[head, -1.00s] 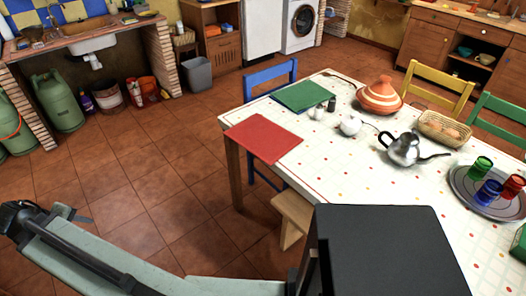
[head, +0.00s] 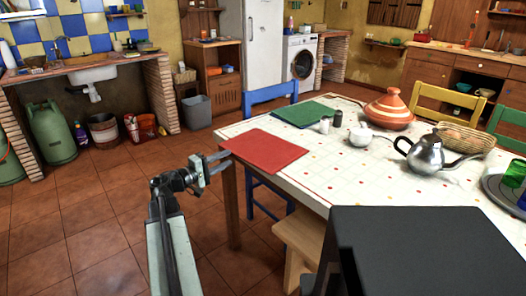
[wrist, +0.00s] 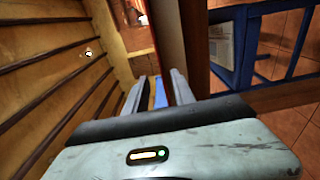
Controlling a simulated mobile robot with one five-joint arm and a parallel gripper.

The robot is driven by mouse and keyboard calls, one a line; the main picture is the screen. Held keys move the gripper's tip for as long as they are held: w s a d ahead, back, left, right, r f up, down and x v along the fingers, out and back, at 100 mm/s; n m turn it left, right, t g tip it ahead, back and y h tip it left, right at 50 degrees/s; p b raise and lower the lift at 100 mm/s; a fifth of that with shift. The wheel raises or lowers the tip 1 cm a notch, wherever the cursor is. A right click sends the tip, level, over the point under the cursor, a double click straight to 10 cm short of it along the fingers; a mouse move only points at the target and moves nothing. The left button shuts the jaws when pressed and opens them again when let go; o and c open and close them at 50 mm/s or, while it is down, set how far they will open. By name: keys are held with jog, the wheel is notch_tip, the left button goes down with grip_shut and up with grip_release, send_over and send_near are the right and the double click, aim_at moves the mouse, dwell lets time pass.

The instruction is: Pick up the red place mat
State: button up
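The red place mat (head: 265,151) lies flat at the near left corner of the table (head: 330,175) in the head view. My gripper (head: 223,160) is at the left edge of the mat, at about table height, with its fingers pointing right towards it. The two fingers look parted, one above the other. In the wrist view my gripper (wrist: 157,88) is open, with a gap between the fingers. A thin red strip, seemingly the mat's edge (wrist: 172,50), shows beyond the fingers there. I cannot tell whether the fingers touch the mat.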

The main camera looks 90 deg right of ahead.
aim_at(235, 154)
jog(key=x, duration=0.5)
jog(key=shift+s+d+f, duration=0.1)
jog(key=shift+d+f, duration=0.05)
grip_shut()
dwell(1.3)
